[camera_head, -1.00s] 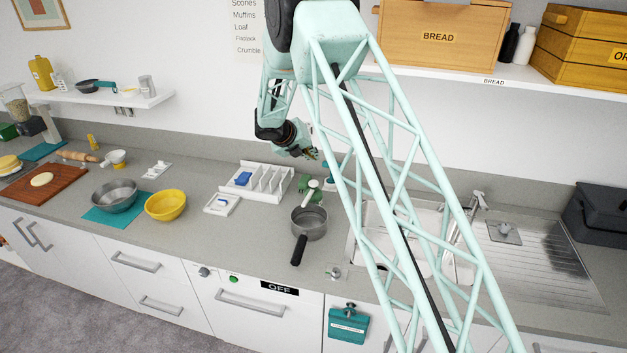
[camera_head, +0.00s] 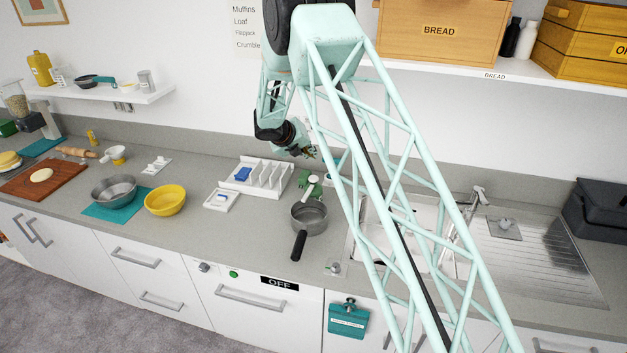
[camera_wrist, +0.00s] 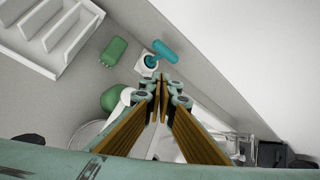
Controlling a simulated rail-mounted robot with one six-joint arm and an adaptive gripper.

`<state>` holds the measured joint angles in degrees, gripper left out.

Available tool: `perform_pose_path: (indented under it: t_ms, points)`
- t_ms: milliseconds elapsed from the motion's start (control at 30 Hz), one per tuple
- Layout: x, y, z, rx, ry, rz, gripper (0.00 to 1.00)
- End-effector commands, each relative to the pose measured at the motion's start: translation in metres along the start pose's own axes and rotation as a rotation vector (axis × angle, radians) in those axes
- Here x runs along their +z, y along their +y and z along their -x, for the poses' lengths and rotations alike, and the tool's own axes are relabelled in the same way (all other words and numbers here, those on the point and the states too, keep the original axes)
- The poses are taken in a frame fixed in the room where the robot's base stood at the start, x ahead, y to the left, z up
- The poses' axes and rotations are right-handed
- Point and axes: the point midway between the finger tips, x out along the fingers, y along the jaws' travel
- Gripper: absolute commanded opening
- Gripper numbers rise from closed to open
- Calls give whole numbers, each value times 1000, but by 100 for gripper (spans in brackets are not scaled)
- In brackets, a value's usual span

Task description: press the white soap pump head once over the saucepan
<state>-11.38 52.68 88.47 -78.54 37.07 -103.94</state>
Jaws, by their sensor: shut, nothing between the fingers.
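The white soap pump head (camera_head: 313,180) tops a green dispenser (camera_head: 303,187) behind the saucepan, its spout pointing toward the pan. The steel saucepan (camera_head: 309,220) stands on the counter, its black handle toward the front. My gripper (camera_head: 313,153) is above and behind the pump head, apart from it in the head view. In the wrist view, my gripper (camera_wrist: 161,82) is shut and empty. The green dispenser (camera_wrist: 111,98) and white pump head (camera_wrist: 126,96) show left of the fingers, partly hidden by them. The saucepan (camera_wrist: 88,134) is mostly hidden below them.
A white divided rack (camera_head: 276,190) stands left of the dispenser. A green object (camera_wrist: 114,51) and a teal-topped item on a white base (camera_wrist: 165,51) lie near my fingertips. The sink (camera_head: 400,220) is to the right. The wall is close behind my gripper.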

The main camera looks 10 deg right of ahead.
Motion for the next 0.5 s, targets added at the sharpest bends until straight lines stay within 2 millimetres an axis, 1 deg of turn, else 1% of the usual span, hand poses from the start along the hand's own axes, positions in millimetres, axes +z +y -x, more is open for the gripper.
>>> perform_pose_path:
  t_ms: [33, 500]
  points:
    - [-3, 3, -4, 0, 0, 1, 0]
    - [-22, 22, -30, 0, 1, 0, 0]
